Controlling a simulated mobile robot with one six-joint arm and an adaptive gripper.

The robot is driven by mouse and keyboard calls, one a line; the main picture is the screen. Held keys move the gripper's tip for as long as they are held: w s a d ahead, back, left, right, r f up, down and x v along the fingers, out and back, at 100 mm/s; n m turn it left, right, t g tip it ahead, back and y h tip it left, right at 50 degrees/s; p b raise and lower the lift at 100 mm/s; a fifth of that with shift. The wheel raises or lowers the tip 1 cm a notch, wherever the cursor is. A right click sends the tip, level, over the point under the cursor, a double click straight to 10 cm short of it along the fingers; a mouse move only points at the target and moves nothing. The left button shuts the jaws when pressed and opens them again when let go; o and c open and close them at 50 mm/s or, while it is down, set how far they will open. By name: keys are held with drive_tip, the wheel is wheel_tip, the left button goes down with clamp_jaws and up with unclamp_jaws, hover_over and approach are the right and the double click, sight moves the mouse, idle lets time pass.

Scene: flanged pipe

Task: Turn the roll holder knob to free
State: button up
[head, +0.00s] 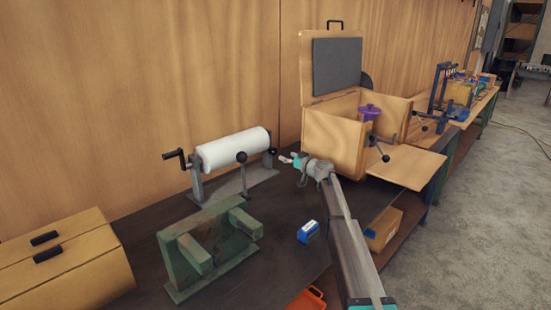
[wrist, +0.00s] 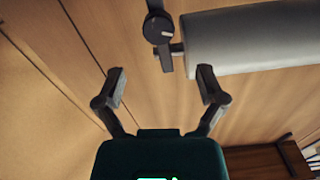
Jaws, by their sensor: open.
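The roll holder (head: 240,188) stands on the dark bench and carries a white roll (head: 232,150). A small dark knob (head: 273,150) sits at the roll's right end. In the wrist view the knob (wrist: 158,28) is a dark round disc with a light pointer mark, beside the end of the roll (wrist: 255,38). My gripper (head: 287,158) is just right of the knob. In the wrist view its two fingers (wrist: 160,76) are spread with nothing between them, and the knob is beyond the fingertips, apart from them.
A crank (head: 173,155) is at the holder's left end, and a ball-topped lever (head: 241,158) stands in front. A green metal fixture (head: 205,250) and small blue box (head: 308,231) are nearer. An open wooden box (head: 335,143) stands right of my gripper, behind my arm.

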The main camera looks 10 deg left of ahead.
sight(274, 152)
drive_tip(key=x, duration=0.7)
drive_tip(key=shift+w+a+f, duration=0.2)
drive_tip(key=shift+f, duration=0.05)
drive_tip(key=c, duration=1.1)
